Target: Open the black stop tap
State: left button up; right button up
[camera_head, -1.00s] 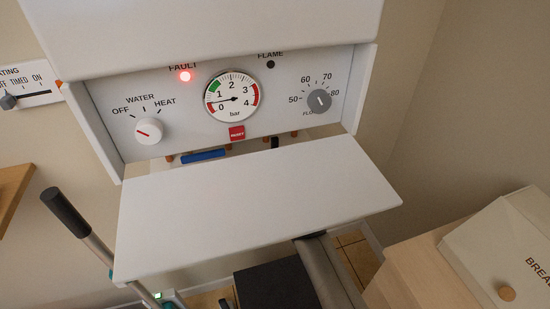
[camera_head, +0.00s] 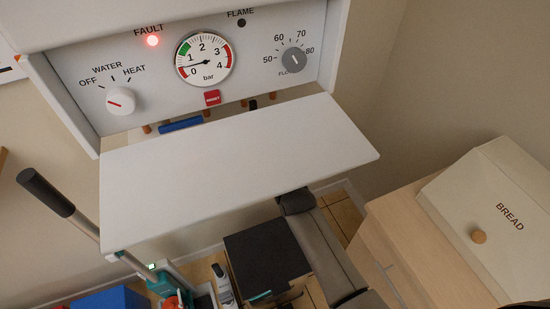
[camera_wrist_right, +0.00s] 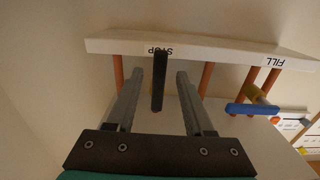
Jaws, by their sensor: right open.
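The black stop tap (camera_wrist_right: 158,88) shows in the right wrist view as a dark lever below the upside-down STOP label. Its tip (camera_head: 253,104) also shows in the head view, just above the white drop-down flap. My right gripper (camera_wrist_right: 160,76) is open, with one finger on each side of the black lever. I see gaps between the lever and both fingers. In the head view this gripper is hidden under the flap. My left gripper is in neither current view.
The white flap (camera_head: 240,165) juts out below the boiler panel. A blue lever (camera_wrist_right: 252,109) sits by the FILL label, beside copper pipes (camera_wrist_right: 206,80). The red fault light (camera_head: 152,41) is lit. A bread bin (camera_head: 490,215) stands at the right, a dark-handled pole (camera_head: 45,192) at the left.

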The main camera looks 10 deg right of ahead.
pick_arm(q)
jog(key=shift+r+p, duration=0.4)
jog(key=shift+r, duration=0.05)
pick_arm(e)
jog(key=s+d, duration=0.2)
jog(key=s, duration=0.9)
jog(key=shift+s+d, duration=0.15)
jog(key=shift+s, duration=0.2)
jog(key=shift+f, duration=0.1)
